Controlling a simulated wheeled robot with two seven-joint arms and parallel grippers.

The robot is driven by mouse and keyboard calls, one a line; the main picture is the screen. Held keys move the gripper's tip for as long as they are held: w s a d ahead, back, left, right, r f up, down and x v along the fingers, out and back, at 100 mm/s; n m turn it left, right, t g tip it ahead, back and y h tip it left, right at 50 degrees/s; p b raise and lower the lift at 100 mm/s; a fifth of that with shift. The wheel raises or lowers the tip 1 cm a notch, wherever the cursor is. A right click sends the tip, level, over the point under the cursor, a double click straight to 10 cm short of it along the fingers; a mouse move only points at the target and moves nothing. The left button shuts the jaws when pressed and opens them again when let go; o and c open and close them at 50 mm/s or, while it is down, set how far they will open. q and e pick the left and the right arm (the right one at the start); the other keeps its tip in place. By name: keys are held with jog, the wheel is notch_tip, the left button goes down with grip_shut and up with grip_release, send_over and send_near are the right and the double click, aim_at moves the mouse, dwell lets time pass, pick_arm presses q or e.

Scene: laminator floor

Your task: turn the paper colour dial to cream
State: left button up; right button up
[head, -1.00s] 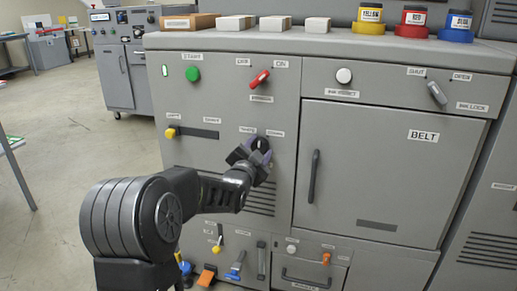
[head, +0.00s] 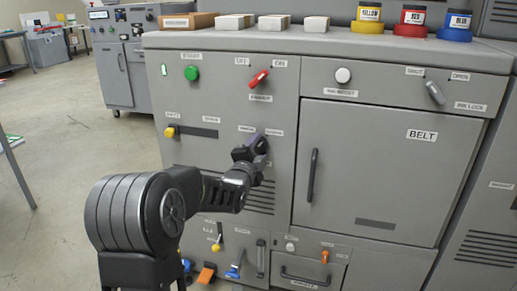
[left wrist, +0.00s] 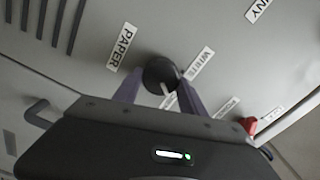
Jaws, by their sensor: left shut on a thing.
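The paper colour dial is a dark round knob (left wrist: 158,72) on the grey machine front. In the left wrist view it sits between the purple-grey fingers of my left gripper (left wrist: 160,92), which is shut on it. A pale mark shows on the dial's near side. A PAPER label (left wrist: 123,46) and a WHITE label (left wrist: 198,63) lie on either side of it. In the head view my left gripper (head: 258,147) covers most of the dial, below two small labels too blurred to read surely. Which label the dial points to, I cannot tell. My right gripper is out of view.
A yellow-knobbed slider (head: 170,132) is left of the dial, and a red lever (head: 259,78) and green button (head: 191,73) are above. The BELT door handle (head: 313,175) stands out to the right. Small levers and handles lie below.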

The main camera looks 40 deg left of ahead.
pick_arm(q)
jog(key=shift+f, duration=0.1)
jog(key=o, duration=1.3)
jog(key=shift+o, duration=0.2)
jog(key=p+v, duration=0.1)
jog(key=v, duration=0.6)
jog(key=shift+s+d+p, duration=0.15)
jog(key=shift+s+p, duration=0.25)
